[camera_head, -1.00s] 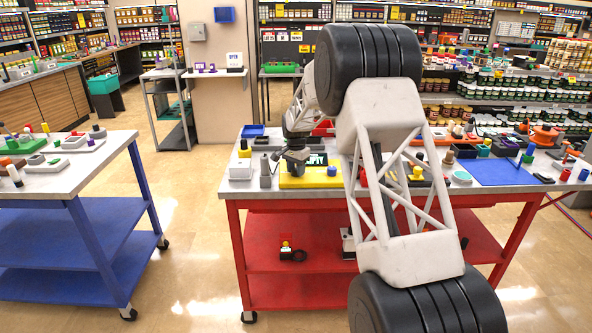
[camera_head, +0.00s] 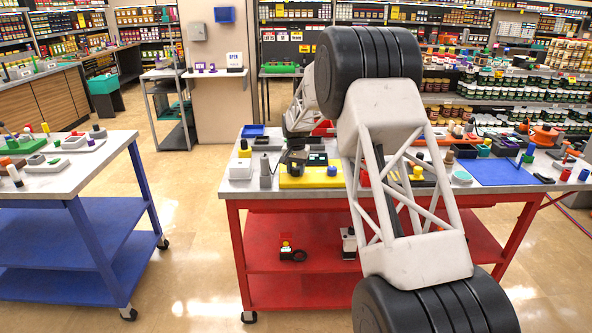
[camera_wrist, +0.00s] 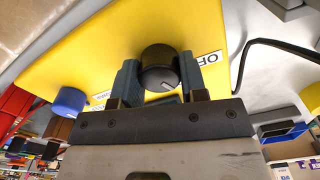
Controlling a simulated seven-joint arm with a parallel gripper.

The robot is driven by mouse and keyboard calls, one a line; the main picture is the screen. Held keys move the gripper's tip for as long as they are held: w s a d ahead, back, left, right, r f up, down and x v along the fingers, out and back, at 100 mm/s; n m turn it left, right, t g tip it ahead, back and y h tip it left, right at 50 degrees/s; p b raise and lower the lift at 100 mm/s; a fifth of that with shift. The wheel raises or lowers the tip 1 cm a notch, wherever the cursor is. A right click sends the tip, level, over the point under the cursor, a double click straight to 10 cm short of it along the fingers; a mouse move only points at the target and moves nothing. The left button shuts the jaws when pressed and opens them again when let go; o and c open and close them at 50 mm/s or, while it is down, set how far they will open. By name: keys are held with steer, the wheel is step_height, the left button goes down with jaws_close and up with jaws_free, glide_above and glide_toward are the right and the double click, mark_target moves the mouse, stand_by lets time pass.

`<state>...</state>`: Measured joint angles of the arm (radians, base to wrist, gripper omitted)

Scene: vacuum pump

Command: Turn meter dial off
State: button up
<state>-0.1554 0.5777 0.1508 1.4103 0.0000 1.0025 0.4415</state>
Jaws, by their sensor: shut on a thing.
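The meter's yellow panel (camera_wrist: 75,55) fills much of the wrist view, and the yellow meter (camera_head: 312,180) also shows on the red table in the head view. The black round dial (camera_wrist: 158,58) stands on the panel, with a white mark on its face. A label reading "OF…" (camera_wrist: 210,62), partly cut off, is to the right of the dial. Another small label is to the left, partly hidden. My gripper (camera_wrist: 158,80) is shut on the dial, one finger on each side. In the head view my gripper (camera_head: 295,162) is over the meter, and the dial cannot be made out.
A blue knob (camera_wrist: 70,101) stands on the same panel to the left. A black cable (camera_wrist: 270,42) curves at the right in the wrist view. A white box (camera_head: 241,170) and a grey part (camera_head: 265,172) stand left of the meter. A blue mat (camera_head: 500,171) lies at the right.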

mark_target(296, 168)
steer(key=n, duration=0.3)
steer(key=shift+n, duration=2.2)
steer(key=o, duration=0.9)
steer(key=shift+r, duration=0.1)
steer(key=shift+r, duration=3.8)
steer(key=shift+s, duration=0.1)
